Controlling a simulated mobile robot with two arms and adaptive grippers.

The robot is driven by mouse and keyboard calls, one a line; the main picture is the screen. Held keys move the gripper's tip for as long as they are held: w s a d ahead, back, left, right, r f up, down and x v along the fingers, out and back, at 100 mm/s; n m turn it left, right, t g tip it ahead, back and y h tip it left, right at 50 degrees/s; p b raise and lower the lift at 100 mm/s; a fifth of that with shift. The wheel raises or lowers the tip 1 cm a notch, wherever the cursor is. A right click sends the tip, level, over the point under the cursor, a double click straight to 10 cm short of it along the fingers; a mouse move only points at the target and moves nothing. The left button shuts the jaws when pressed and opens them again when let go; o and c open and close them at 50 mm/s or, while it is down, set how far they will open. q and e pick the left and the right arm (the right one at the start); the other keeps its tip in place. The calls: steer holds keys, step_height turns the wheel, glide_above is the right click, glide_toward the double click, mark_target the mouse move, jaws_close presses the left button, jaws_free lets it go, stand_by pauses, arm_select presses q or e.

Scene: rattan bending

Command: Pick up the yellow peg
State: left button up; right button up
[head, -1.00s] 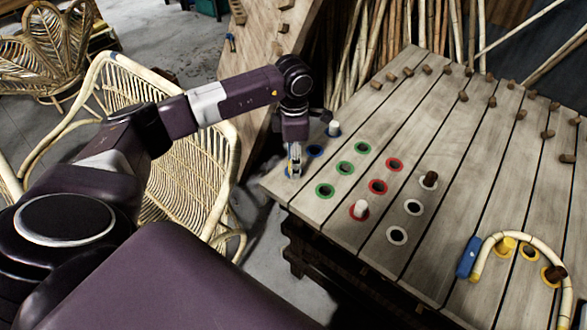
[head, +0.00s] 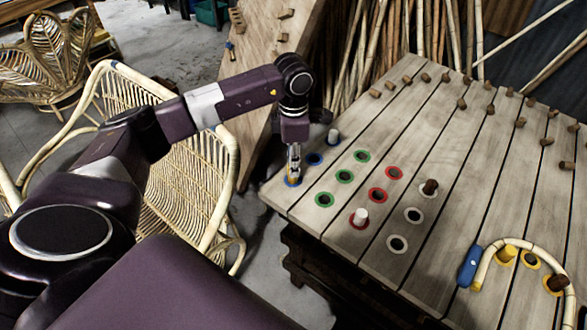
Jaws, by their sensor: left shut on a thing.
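A yellow peg (head: 504,256) stands at the lower right of the head view, inside the curve of a bent rattan strip (head: 541,252). My left gripper (head: 294,168) is far from it, at the table's left corner, pointing down just above a blue-ringed hole (head: 292,182). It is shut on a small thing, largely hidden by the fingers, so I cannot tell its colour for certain. My right gripper is not in view.
The wooden table (head: 335,215) has green, red and white ringed holes. White pegs stand at a red ring (head: 360,216) and near the back left (head: 333,136). A brown peg (head: 430,187) and blue block (head: 469,266) also stand there. A rattan chair (head: 185,165) is left.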

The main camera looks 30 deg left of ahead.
arm_select(q)
step_height(320, 180, up, 18)
steer(key=shift+b, duration=0.35)
steer(key=shift+f, duration=0.15)
stand_by(0.4)
